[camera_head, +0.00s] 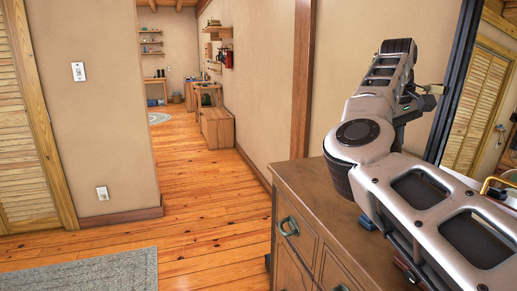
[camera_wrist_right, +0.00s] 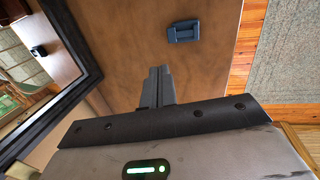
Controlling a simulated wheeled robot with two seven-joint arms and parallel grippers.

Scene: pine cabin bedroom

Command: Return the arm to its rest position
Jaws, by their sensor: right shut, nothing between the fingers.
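My right arm reaches in from the right of the head view, raised and bent above the wooden dresser (camera_head: 330,205). The fingers point over the brown dresser top (camera_wrist_right: 125,35). My left gripper is in neither view.
A small blue object lies on the dresser top (camera_wrist_right: 184,30), apart from the fingers; part of it shows beneath the arm (camera_head: 367,223). A dark-framed mirror (camera_wrist_right: 40,50) stands beside the gripper. Open plank floor (camera_head: 205,215) and a grey rug (camera_head: 95,272) lie left of the dresser.

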